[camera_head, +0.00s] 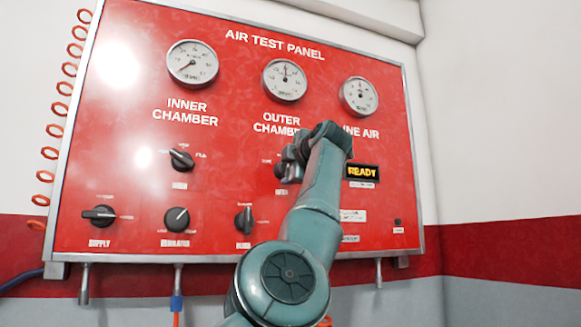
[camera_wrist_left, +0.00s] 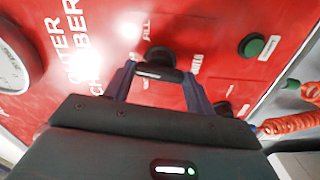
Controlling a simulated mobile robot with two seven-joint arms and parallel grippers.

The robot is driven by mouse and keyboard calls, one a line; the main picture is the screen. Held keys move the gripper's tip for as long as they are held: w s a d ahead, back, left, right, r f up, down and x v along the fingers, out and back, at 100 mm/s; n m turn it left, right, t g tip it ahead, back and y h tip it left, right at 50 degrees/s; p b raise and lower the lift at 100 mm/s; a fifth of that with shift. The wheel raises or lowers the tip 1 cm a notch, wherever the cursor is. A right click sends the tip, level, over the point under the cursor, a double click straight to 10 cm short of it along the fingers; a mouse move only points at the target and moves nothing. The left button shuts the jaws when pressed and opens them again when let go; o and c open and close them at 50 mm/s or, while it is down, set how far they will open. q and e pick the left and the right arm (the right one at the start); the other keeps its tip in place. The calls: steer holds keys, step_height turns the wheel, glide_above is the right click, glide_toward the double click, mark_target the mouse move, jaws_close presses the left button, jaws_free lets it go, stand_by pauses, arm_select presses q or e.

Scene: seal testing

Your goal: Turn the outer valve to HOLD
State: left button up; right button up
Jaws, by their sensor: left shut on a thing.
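The outer valve (camera_head: 279,171) is a black knob under the OUTER CHAMBER gauge on the red panel, mostly hidden in the head view by my left gripper (camera_head: 291,164). In the left wrist view, the outer valve knob (camera_wrist_left: 159,60) sits between the two fingers of my left gripper (camera_wrist_left: 160,76), which is shut on it. A white line shows on the knob's bar. A FILL label is above the knob; other small labels beside it are too blurred to read. My right gripper is not in view.
The panel (camera_head: 130,130) carries the inner valve (camera_head: 181,160), supply (camera_head: 98,215), regulator (camera_head: 177,220) and another lower knob (camera_head: 244,220). A display (camera_head: 362,173) reads READY.

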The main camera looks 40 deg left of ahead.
arm_select(q)
steer(key=shift+n, duration=0.7)
steer(key=o, duration=1)
steer(key=shift+s+d, duration=0.1)
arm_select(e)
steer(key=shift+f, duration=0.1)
arm_select(q)
steer(key=b+v, duration=0.5)
steer(key=v, duration=0.8)
steer(key=shift+b, duration=0.3)
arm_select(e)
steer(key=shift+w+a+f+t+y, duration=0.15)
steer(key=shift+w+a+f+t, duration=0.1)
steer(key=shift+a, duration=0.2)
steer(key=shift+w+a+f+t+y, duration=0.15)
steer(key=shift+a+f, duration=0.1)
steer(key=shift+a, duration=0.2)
